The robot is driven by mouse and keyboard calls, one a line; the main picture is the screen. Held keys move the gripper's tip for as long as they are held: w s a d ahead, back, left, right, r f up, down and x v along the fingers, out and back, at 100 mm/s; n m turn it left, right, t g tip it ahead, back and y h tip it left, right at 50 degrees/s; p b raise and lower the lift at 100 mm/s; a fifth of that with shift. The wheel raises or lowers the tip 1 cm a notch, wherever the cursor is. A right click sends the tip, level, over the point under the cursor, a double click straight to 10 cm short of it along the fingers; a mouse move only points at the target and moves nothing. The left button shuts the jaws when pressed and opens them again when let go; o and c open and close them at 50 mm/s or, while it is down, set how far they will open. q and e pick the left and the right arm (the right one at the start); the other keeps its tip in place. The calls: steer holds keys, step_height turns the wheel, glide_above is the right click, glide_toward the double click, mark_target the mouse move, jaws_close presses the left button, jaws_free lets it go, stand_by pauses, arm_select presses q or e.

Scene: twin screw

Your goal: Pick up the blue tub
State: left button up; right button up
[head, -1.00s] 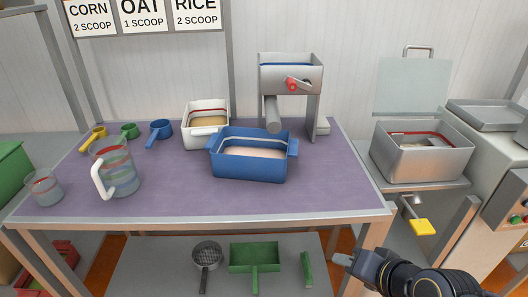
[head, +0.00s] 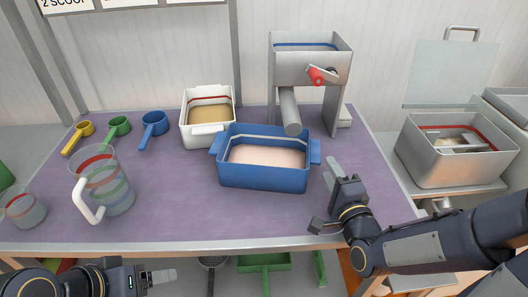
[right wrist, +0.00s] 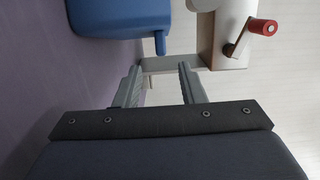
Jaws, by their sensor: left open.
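The blue tub (head: 263,177) stands upright on the purple table mat, with a handle at each end and pale contents inside. It also shows at the top left of the right wrist view (right wrist: 118,18). My right gripper (head: 326,195) is just right of the tub's right handle, apart from it. Its two fingers are spread with nothing between them in the right wrist view (right wrist: 158,84). My left gripper (head: 160,278) is open and empty at the table's front edge, lower left, well away from the tub.
A white tub (head: 207,125) stands behind left of the blue tub. A grey mill with a red-knobbed crank (head: 310,68) stands behind it, its spout close to the rim. The front mat is clear.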

mark_target(320, 156)
steer(key=w, duration=0.2)
steer(key=w+a+p, duration=0.1)
steer(key=w, duration=0.3)
steer(key=shift+w+a+r, duration=0.1)
steer(key=shift+a, duration=0.15)
steer(key=shift+c, duration=0.3)
jaws_close()
steer(key=shift+r, duration=0.15)
